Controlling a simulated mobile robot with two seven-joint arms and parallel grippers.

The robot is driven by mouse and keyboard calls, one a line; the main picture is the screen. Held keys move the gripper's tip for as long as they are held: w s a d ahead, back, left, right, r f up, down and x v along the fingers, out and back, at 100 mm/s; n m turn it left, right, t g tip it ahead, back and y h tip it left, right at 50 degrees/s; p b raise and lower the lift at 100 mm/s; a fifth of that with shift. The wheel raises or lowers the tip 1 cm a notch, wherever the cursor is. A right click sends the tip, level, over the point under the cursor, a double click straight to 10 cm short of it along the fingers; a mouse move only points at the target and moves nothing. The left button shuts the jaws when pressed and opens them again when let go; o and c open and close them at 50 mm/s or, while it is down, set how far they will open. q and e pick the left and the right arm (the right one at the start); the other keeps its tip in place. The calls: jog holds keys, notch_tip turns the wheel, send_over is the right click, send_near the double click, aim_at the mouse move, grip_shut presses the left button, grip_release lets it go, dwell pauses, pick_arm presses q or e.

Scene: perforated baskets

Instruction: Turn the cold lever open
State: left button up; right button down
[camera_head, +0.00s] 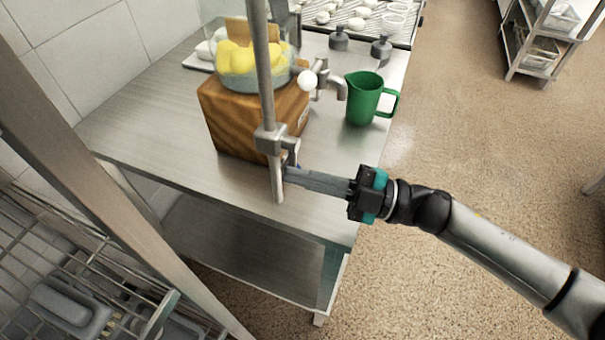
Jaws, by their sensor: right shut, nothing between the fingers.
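A vertical metal pipe (265,80) with a grey block fitting (268,139) stands at the front of the steel table. A small grey bracket-like part (292,148) sticks out to the right of the fitting, with a speck of blue at its lower end. I cannot tell for sure whether this is the cold lever. My right gripper (288,175) comes in from the right and is shut and empty. Its fingertips are just below the bracket and beside the pipe; whether they touch is unclear. My left gripper is not in view.
A wooden block (225,120) carries a glass bowl of lemons (243,62) with a white-knobbed tap (325,82). A green jug (364,98) stands to its right on the steel table (150,125). A wire rack (70,265) is at lower left. Open floor lies right.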

jog(key=s+d+f, duration=0.2)
jog(key=d, duration=1.3)
jog(key=shift+b, duration=0.35)
